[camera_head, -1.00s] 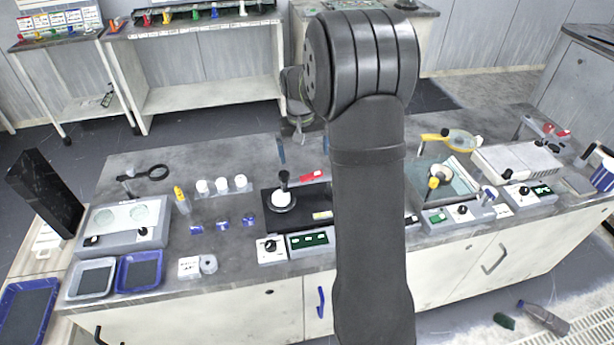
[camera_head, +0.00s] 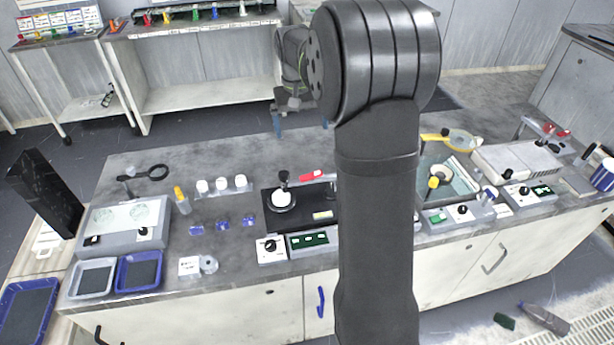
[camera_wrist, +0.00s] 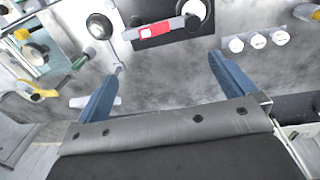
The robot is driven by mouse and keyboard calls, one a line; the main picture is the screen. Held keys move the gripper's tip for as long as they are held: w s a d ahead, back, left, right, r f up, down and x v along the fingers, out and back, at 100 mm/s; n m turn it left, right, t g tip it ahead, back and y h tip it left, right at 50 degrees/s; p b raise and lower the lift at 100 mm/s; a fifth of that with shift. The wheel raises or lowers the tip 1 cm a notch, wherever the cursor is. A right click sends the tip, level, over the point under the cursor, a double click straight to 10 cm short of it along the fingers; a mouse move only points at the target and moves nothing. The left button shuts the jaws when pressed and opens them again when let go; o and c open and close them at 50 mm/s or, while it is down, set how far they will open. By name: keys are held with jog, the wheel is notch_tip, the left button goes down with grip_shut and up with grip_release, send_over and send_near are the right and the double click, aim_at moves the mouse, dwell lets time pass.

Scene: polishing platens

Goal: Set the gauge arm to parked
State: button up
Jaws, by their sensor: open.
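My gripper (camera_head: 300,125) is open and empty above the back of the bench. Its two blue fingers are spread in the wrist view (camera_wrist: 165,75), with bare grey benchtop between them. A dark round disc on a stem (camera_wrist: 100,25), which looks like a dial, lies beyond the left finger. I cannot tell for sure whether it is the gauge arm. A bar with a red block (camera_wrist: 155,31) lies across the black base (camera_wrist: 178,38); the red block (camera_head: 311,175) also shows in the head view. Neither is touched by the fingers. My arm hides the bench's middle in the head view.
A yellow arm with a round end (camera_head: 435,137) stands at the right platen. White cylinders (camera_head: 221,184) stand left of the black base. A black ring on an arm (camera_head: 150,172) is at the far left. The back strip of benchtop (camera_head: 215,155) is clear.

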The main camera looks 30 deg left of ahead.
aim_at(284, 173)
jog(key=shift+r, duration=0.5)
jog(key=shift+c, duration=0.4)
jog(key=s+a+n, duration=0.2)
jog(key=s+a+r+n, duration=0.1)
jog(key=shift+s+a+g+y, duration=0.3)
jog(key=shift+s+a, duration=0.1)
jog(key=c, duration=1)
notch_tip(284, 173, down, 17)
jog(key=shift+f, duration=0.2)
grip_shut()
